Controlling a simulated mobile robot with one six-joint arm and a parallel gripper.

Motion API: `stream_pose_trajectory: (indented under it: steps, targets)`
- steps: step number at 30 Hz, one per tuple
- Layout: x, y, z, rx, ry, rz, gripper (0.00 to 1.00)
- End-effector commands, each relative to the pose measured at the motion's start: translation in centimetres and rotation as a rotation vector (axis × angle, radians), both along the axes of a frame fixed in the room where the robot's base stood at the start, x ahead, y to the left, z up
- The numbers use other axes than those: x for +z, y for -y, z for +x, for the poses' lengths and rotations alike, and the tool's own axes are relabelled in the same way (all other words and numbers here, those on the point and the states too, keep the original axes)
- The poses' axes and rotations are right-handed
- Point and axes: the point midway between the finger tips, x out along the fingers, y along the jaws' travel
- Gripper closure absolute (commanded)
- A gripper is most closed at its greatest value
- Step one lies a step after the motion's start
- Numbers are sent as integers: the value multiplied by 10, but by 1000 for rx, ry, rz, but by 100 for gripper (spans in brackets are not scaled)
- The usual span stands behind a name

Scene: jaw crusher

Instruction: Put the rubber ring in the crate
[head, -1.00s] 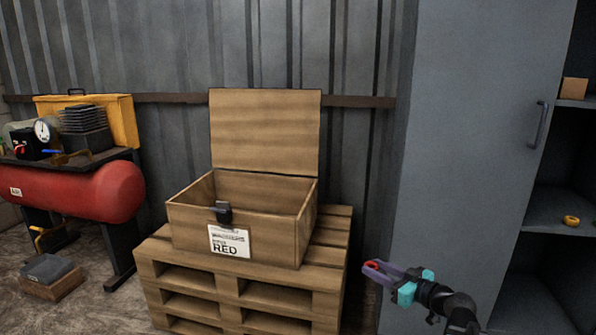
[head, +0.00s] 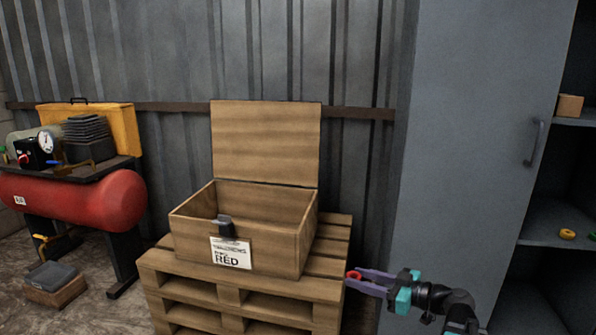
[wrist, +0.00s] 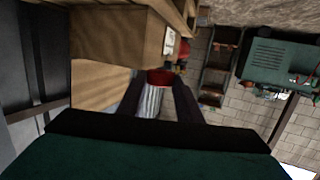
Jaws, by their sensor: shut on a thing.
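My gripper (head: 362,281) is shut on a small red rubber ring (head: 354,275), held between its purple fingertips. The ring also shows between the fingers in the wrist view (wrist: 160,76). The wooden crate (head: 276,250) stands on a pallet in the middle of the head view. Its lid (head: 265,143) is raised upright at the back, and a label reading RED is on its front. The gripper is outside the crate, to its right and lower than its rim, beside the pallet's right edge. The crate's floor is hidden by its front wall.
The wooden pallet (head: 190,265) lies under the crate. A tall grey cabinet (head: 460,130) with open shelves stands at the right, with a yellow ring (head: 567,234) on one shelf. A red compressor (head: 90,197) stands at the left. The space above the crate is clear.

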Motion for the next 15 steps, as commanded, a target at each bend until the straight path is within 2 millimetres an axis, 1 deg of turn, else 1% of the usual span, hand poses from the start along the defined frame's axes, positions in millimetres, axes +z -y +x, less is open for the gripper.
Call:
stream_pose_trajectory:
  steps: [1,15]
  targets:
    - [12,0,0,0,-1,1,89]
    - [57,0,1,-1,0,1,89]
